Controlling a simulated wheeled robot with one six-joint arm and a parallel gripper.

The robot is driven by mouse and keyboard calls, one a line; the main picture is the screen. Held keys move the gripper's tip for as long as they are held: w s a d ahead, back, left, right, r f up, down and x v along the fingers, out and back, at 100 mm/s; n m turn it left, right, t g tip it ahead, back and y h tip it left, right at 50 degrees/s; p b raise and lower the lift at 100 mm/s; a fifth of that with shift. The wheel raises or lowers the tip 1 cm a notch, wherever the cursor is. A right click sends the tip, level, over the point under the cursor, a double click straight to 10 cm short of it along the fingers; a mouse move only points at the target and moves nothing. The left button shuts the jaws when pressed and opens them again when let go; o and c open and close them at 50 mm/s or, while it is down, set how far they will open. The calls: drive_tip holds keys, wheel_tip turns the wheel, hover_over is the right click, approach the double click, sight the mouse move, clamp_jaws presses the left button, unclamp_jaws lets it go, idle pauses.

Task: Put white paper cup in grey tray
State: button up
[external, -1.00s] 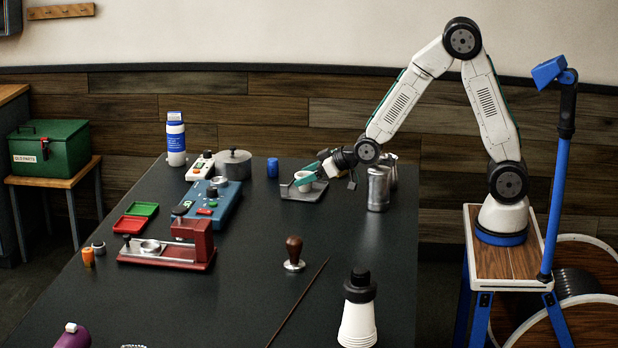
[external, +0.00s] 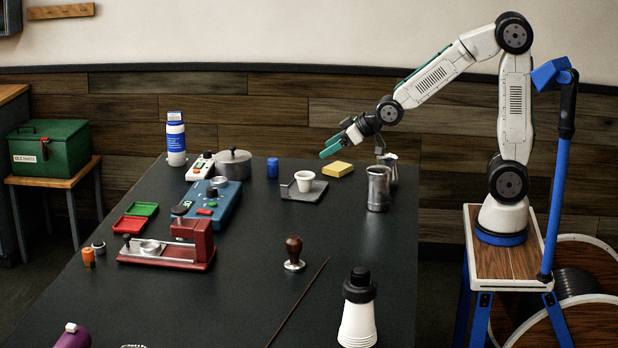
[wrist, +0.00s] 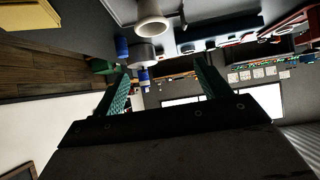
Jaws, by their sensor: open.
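The white paper cup (external: 304,181) stands upright in the grey tray (external: 290,194), a low tray with a raised edge, on the dark table. In the wrist view the white cup (wrist: 152,18) shows near the top. My gripper (external: 331,147) is open and empty, raised above and to the right of the cup, apart from it. Its two green fingers (wrist: 162,90) show spread in the wrist view with nothing between them.
A yellow sponge (external: 338,169) lies right of the tray, under my gripper. Metal pitchers (external: 378,188) stand close on the right. A blue can (external: 272,167) stands to the left. The table's middle is mostly clear.

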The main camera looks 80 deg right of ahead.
drive_tip(key=s+a+r+g, duration=0.1)
drive_tip(key=s+g, duration=0.3)
drive_tip(key=s, duration=1.3)
drive_tip(key=s+a+r+g, duration=0.1)
drive_tip(key=s+g, duration=0.4)
drive_tip(key=s, duration=1.2)
drive_tip(key=shift+a+r+n+g+y, duration=0.2)
drive_tip(key=shift+a+n+g+y, duration=0.1)
drive_tip(key=shift+a, duration=0.1)
